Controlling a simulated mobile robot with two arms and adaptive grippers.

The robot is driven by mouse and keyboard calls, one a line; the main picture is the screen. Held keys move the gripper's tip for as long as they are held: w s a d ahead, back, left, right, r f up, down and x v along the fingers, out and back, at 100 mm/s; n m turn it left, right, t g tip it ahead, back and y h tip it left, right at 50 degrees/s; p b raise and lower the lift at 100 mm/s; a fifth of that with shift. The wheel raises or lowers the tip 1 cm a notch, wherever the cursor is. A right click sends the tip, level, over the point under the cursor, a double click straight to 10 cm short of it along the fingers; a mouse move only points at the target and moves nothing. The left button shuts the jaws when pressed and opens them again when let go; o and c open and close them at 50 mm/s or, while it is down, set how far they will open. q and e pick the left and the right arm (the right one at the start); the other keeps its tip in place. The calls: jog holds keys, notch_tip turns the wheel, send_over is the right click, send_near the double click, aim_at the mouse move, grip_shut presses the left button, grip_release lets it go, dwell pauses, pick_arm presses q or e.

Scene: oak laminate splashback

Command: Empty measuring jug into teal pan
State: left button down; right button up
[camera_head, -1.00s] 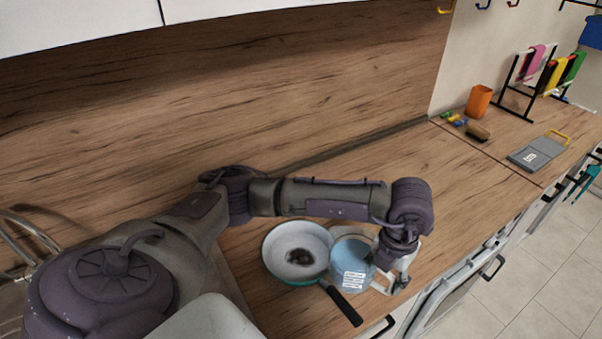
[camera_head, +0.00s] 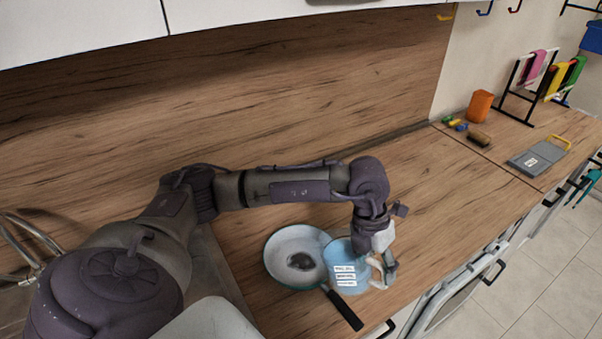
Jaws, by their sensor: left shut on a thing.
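The teal pan (camera_head: 282,274) sits on the wooden worktop, pale inside, with a dark patch (camera_head: 299,261) in it. Its black handle (camera_head: 343,309) points toward the front edge. The measuring jug (camera_head: 345,266), blue with white labels, is just right of the pan and overlaps its right rim in the picture. I cannot tell whether it touches the pan. My left gripper (camera_head: 383,271) is at the jug's right side, shut on the jug where its handle is; the fingers partly hide it. My right gripper is not in view.
An orange cup (camera_head: 480,106), a brush (camera_head: 478,138), a grey board-like item (camera_head: 537,158) and a rack with coloured cloths (camera_head: 530,78) stand at the far right. A metal tap (camera_head: 22,245) is at the left. The worktop right of the jug is clear.

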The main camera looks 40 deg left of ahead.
aim_at(365, 257)
pick_arm(q)
jog(key=shift+a+r+h, duration=0.3)
jog(key=shift+a+r, duration=0.05)
jog(key=shift+r, duration=0.05)
jog(key=shift+a, duration=0.25)
jog(key=shift+a+r+h+b, duration=0.15)
jog(key=shift+a+h+b, duration=0.15)
jog(key=shift+a+h, duration=0.35)
jog(key=shift+a+r+h, duration=0.1)
jog(key=shift+h, duration=0.15)
jog(key=shift+a+b, duration=0.3)
jog(key=shift+a+r+h+b, duration=0.15)
jog(key=shift+a+h+b, duration=0.2)
jog(key=shift+a+h, duration=0.3)
jog(key=shift+w+a, duration=0.1)
jog(key=shift+r, duration=0.15)
jog(key=shift+h, duration=0.25)
